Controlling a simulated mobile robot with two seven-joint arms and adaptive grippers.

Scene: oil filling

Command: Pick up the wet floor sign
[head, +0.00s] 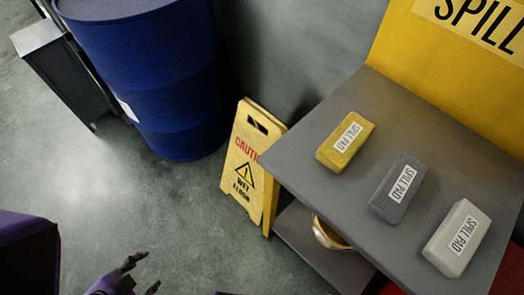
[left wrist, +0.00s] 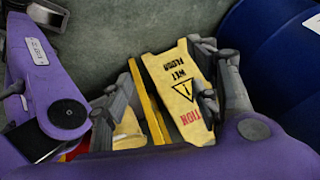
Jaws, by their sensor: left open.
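The yellow wet floor sign (head: 243,165) stands folded out on the floor, beside the left edge of the grey shelf unit. It has red and black lettering and a handle slot at its top. In the left wrist view the sign (left wrist: 178,90) appears between the fingers of my left gripper (left wrist: 163,65), with both panels showing. In the head view my left gripper (head: 146,274) is open and empty at the bottom, apart from the sign and to its lower left. My right gripper is not seen.
A blue drum (head: 150,75) stands behind and left of the sign. The grey shelf (head: 300,150) holds yellow, grey and white spill pads. A yellow round object (head: 328,236) sits on the lower shelf. The floor (head: 160,215) left of the sign is clear.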

